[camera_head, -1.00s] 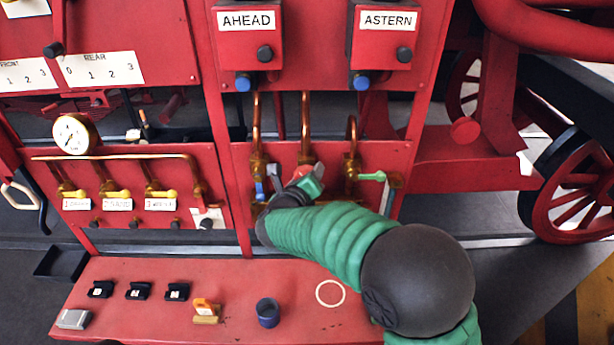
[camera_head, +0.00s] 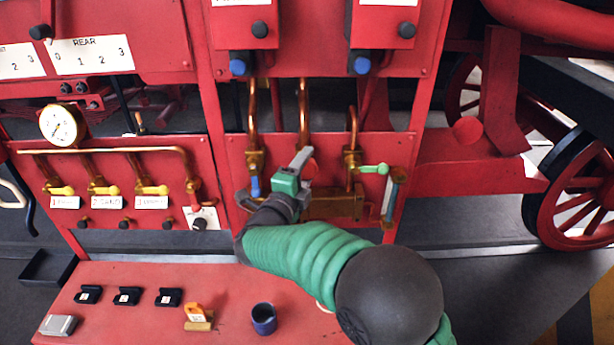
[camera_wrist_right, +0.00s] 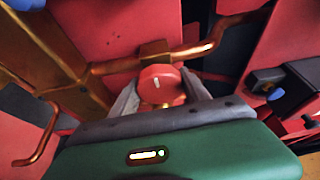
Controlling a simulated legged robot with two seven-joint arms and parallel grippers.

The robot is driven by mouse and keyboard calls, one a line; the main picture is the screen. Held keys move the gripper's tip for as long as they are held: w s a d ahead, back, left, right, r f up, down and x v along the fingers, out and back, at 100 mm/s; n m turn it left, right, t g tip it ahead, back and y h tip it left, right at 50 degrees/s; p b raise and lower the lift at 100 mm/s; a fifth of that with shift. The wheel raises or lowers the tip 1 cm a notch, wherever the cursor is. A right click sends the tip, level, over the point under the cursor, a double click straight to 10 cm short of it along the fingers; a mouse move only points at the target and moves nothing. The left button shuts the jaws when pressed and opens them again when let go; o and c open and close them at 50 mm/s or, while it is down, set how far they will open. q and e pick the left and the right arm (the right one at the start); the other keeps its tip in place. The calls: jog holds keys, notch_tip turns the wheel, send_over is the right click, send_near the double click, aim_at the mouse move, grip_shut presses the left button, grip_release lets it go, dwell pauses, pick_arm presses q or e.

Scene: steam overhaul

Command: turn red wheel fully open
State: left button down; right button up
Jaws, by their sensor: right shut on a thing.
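The red wheel (camera_head: 311,169) sits on the brass pipework of the red panel, in the middle between a blue-handled valve and a green-handled valve. In the right wrist view the red wheel (camera_wrist_right: 160,84) shows a white mark on its face and lies between two grey fingers. My right gripper (camera_head: 302,160) reaches it from the left and front and is shut on it; in the right wrist view the gripper (camera_wrist_right: 158,95) has a finger on each side of the wheel. The gripper and green wrist hide part of the wheel in the head view. My left gripper is not in view.
A blue handle (camera_head: 255,187) hangs left of the gripper, and a green handle (camera_head: 374,169) lies to the right. A brass block (camera_head: 335,205) is below. The red bench (camera_head: 120,310) holds several small items and a dark blue cup (camera_head: 264,319).

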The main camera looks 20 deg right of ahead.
jog(key=n+t+b, duration=0.1)
jog(key=n, duration=0.1)
jog(key=f+n+t+b, duration=0.1)
jog(key=n+b, duration=0.3)
jog(key=n, duration=0.1)
jog(key=shift+a+f+t, duration=0.2)
jog(key=shift+a+t, duration=0.05)
jog(key=shift+t, duration=0.15)
jog(key=n+t+b, duration=0.1)
jog(key=n, duration=0.2)
jog(key=shift+a+r+b, duration=0.1)
jog(key=shift+b, duration=0.3)
jog(key=shift+r+n+t+y+b, duration=0.15)
jog(key=shift+n+t+y+b, duration=0.2)
jog(key=shift+n, duration=0.55)
jog(key=shift+r+n+t+y+b, duration=0.1)
jog(key=shift+n+t+y+b, duration=0.2)
jog(key=shift+n, duration=0.6)
jog(key=shift+r, duration=0.3)
jog(key=o, duration=1.3)
jog(key=shift+o, duration=0.2)
jog(key=shift+d, duration=0.2)
